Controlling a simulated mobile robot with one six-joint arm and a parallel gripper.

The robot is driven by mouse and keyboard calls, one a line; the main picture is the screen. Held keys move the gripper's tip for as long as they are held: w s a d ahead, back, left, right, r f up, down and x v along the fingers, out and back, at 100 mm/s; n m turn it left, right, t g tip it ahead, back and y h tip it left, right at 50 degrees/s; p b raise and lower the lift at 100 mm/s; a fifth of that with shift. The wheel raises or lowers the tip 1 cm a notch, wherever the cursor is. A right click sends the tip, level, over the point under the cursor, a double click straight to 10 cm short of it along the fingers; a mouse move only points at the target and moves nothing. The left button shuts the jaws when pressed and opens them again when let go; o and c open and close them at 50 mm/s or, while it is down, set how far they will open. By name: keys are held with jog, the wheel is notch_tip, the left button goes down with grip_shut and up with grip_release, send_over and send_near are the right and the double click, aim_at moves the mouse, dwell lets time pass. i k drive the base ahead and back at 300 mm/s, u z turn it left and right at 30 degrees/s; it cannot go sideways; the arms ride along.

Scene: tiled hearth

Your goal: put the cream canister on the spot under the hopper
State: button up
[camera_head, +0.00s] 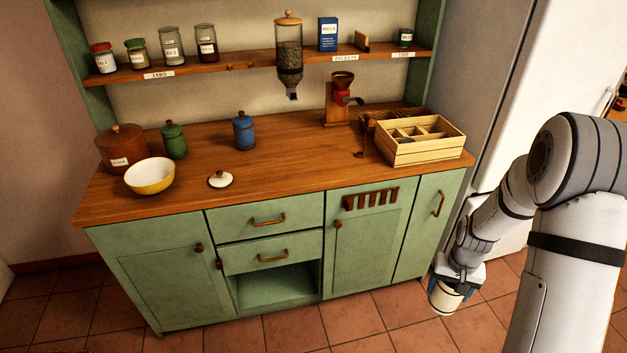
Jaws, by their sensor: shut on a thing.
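The cream canister (444,298) hangs in my gripper (448,287), low in front of the cabinet's right end, above the floor tiles. My gripper is shut on it. No lid shows on the canister. The hopper (289,57) is a clear container of dark contents with a wooden lid, mounted at the shelf, its spout pointing down. The worktop (293,150) under the spout looks bare; no marked spot can be made out there.
A blue canister (244,132) stands left of the hopper, with a green canister (174,141), brown pot (122,148) and yellow bowl (150,177) farther left. A red grinder (341,98) and wooden divided box (420,143) stand to the right. The worktop's middle front is clear.

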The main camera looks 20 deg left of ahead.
aim_at(293, 136)
jog(key=u, duration=0.85)
jog(key=k, duration=0.1)
jog(key=u, duration=0.3)
jog(key=i, duration=1.05)
jog(key=u, duration=0.05)
